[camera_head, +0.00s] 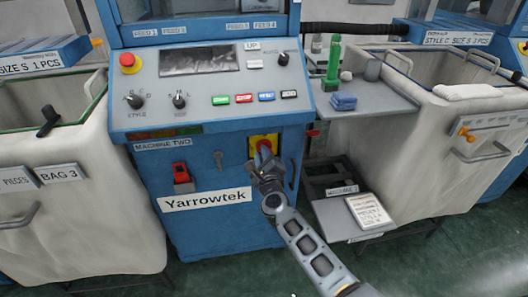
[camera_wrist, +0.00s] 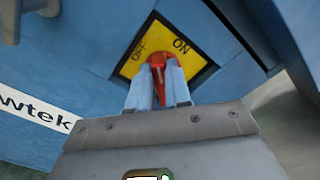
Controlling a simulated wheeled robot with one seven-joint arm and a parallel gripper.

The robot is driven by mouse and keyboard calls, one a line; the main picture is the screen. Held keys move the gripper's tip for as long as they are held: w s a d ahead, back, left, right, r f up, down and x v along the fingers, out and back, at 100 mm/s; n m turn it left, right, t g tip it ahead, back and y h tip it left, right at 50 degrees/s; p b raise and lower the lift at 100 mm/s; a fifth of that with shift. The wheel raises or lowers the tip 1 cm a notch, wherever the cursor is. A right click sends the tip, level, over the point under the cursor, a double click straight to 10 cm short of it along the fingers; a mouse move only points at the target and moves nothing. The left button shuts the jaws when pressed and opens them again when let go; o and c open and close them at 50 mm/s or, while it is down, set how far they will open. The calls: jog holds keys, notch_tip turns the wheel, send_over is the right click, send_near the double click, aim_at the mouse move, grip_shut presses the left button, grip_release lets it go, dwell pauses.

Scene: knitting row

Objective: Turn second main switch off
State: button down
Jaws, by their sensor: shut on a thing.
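The main switch of machine two is a red rotary handle (camera_wrist: 158,72) on a yellow plate (camera_wrist: 190,48) set in the blue cabinet front. The plate reads OFF at its left and ON at its right in the wrist view. My gripper (camera_wrist: 158,88) is shut on the red handle, one pale blue finger on each side of it. In the head view my gripper (camera_head: 265,160) covers the lower part of the yellow plate (camera_head: 257,141). The fingers hide part of the handle, so its exact pointing direction is hard to tell.
The MACHINE TWO cabinet (camera_head: 240,225) carries a red lever switch (camera_head: 181,173) left of the plate. Above is a sloping control panel (camera_head: 215,118) with an emergency button (camera_head: 130,62). Cloth bins (camera_head: 90,220) flank the cabinet. A small shelf (camera_head: 375,100) juts out at right.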

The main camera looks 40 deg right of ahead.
jog(key=shift+w+a+f+n+p, duration=0.15)
jog(key=shift+n+p, duration=0.25)
jog(key=shift+n, duration=0.95)
jog(key=shift+s+f+n+p, duration=0.1)
jog(key=shift+f+n+p, duration=0.25)
jog(key=shift+n, duration=1.05)
jog(key=shift+w+a+f+n+p, duration=0.15)
jog(key=shift+n+p, duration=0.25)
jog(key=shift+n, duration=0.95)
jog(key=c, duration=1.1)
grip_release()
jog(key=shift+d, duration=0.1)
jog(key=shift+o, duration=0.2)
jog(key=shift+s, duration=0.1)
jog(key=p+v, duration=0.1)
jog(key=v, duration=0.6)
jog(key=shift+s+a+p, duration=0.25)
jog(key=shift+s+p, duration=0.05)
jog(key=shift+p, duration=0.1)
